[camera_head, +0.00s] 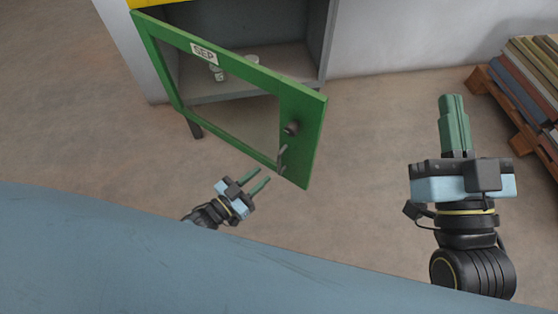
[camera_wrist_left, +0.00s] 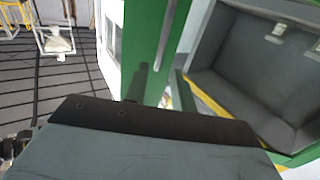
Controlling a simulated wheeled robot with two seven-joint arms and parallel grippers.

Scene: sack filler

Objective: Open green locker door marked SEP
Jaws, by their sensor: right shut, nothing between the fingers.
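The green locker door (camera_head: 310,115) has a window frame and a white SEP label (camera_head: 204,54). It stands swung open, away from the locker (camera_head: 290,45), hinged at the left. A round knob (camera_head: 291,128) and a lever handle (camera_head: 282,157) sit on its free side. My left gripper (camera_head: 264,174) is open just below the lever, with its fingers apart. In the left wrist view the green door edge (camera_wrist_left: 148,35) rises behind its fingers (camera_wrist_left: 160,78); I cannot tell whether they touch it. My right gripper (camera_head: 453,98) is shut and empty, well to the right.
Small pale items (camera_head: 217,73) stand inside the locker. A wooden pallet (camera_head: 510,125) with stacked boards lies at the right. The left wrist view shows a white-framed stand (camera_wrist_left: 55,40) at the far left.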

